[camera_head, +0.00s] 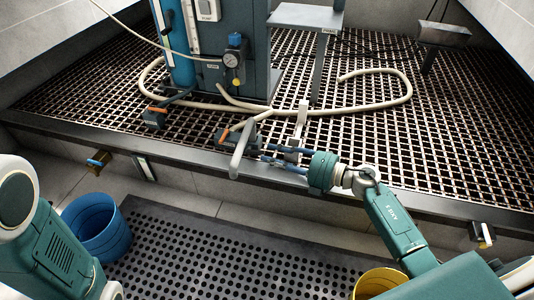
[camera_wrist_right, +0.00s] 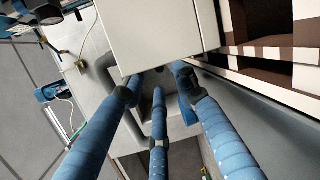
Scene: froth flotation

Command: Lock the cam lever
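My right gripper (camera_head: 268,153) reaches left over the grating's front edge. Its blue fingers are spread apart around no clearly visible object. In the right wrist view its fingers (camera_wrist_right: 155,92) point at a light grey block (camera_wrist_right: 155,30), with dark fingertips beside and below it. A grey hose fitting with an orange-tipped lever (camera_head: 224,135) sits just left of the gripper; I cannot tell whether this is the cam lever, or its state. A bent grey pipe (camera_head: 240,150) hangs over the edge beside the fingertips. My left arm shows at lower left; its gripper is out of view.
A cream hose (camera_head: 375,72) loops over the grating (camera_head: 470,130). Another orange-handled fitting (camera_head: 155,116) is farther left. A blue bucket (camera_head: 98,228) and a yellow bucket (camera_head: 380,281) stand below the edge.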

